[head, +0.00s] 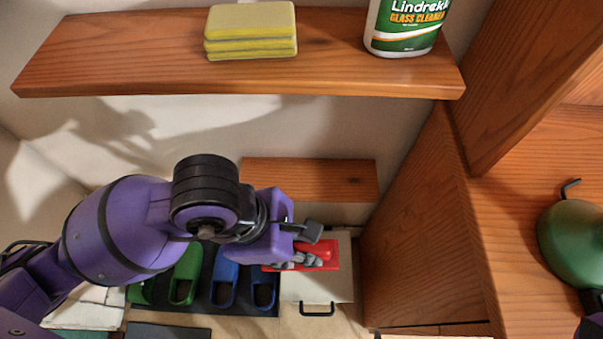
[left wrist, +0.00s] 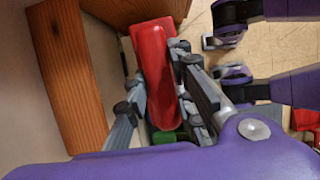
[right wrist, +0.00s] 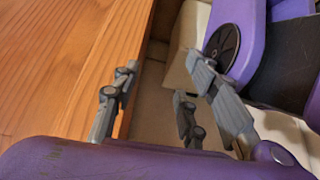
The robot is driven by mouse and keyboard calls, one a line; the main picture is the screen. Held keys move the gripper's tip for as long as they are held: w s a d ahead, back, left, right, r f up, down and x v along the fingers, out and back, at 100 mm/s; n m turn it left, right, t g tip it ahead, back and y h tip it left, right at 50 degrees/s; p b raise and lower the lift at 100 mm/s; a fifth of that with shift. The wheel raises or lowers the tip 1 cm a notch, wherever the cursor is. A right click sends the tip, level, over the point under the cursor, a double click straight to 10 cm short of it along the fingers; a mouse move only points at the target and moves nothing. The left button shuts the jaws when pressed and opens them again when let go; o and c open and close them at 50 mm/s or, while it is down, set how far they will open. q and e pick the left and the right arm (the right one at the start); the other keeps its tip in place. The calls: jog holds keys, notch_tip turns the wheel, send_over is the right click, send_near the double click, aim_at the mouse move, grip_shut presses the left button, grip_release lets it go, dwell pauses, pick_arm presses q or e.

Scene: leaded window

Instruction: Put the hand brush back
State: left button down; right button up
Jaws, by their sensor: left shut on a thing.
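The hand brush, a red piece (head: 325,252), is held by my left gripper (head: 303,246) low in the middle of the head view, over a pale box-like surface. In the left wrist view the long red body (left wrist: 155,65) lies between the two grey fingers (left wrist: 160,115), which are shut on it. Its bristles are not clearly visible. My right gripper shows in the right wrist view (right wrist: 155,105), with its fingers apart and nothing between them, beside a wooden edge.
A small wooden shelf (head: 310,178) is just behind the brush. The upper shelf (head: 140,60) carries yellow sponges (head: 250,30) and a glass cleaner bottle (head: 403,28). Green and blue slippers (head: 224,285) are below. A wooden panel (head: 415,220) and a green rounded vessel (head: 575,240) are right.

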pick_arm(q)
jog(key=shift+w, duration=0.2)
jog(key=w+b, duration=0.1)
jog(key=w, duration=1.3)
jog(key=shift+w+b, duration=0.15)
jog(key=shift+b, duration=0.2)
jog(key=w, duration=0.3)
jog(key=shift+w+f, duration=0.1)
jog(key=shift+f, duration=0.2)
jog(key=shift+w+f, duration=0.2)
jog(key=shift+w, duration=0.05)
pick_arm(e)
jog(key=shift+s+f, duration=0.1)
jog(key=shift+f, duration=0.7)
jog(key=shift+s, duration=0.1)
